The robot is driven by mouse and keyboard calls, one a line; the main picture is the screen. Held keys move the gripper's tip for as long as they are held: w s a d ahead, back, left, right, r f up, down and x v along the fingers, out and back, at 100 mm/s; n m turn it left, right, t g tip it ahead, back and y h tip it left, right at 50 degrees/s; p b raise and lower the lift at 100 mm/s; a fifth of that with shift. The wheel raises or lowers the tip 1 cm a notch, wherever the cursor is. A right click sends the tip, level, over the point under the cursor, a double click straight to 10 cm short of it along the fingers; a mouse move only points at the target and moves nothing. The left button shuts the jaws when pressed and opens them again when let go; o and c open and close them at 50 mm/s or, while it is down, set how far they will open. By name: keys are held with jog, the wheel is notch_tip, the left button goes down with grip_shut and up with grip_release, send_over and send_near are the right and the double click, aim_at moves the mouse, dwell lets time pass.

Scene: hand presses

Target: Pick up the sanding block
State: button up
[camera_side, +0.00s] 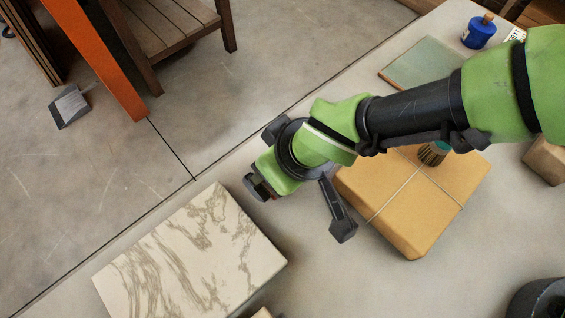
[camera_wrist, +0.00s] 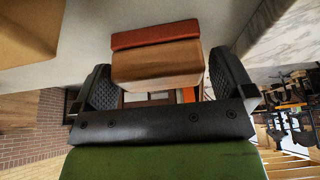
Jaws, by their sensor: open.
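The sanding block (camera_wrist: 157,62), a tan wooden body with a red-orange layer, shows in the wrist view framed between my two dark finger pads. A gap shows on each side of it, and I cannot tell its depth relative to the fingertips. My gripper (camera_wrist: 164,84) is open and holds nothing. In the side view my gripper (camera_side: 300,211) hangs between the marbled slab and the cardboard box, fingers spread. A small tan piece (camera_side: 262,313) is cut off at the bottom edge there; I cannot tell whether it is the block.
A greenish glass plate (camera_side: 425,65) and a blue bottle (camera_side: 478,32) are at the back. Bare tabletop (camera_side: 330,285) shows between slab and box.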

jog(key=shift+f, duration=0.1)
jog(key=c, duration=0.8)
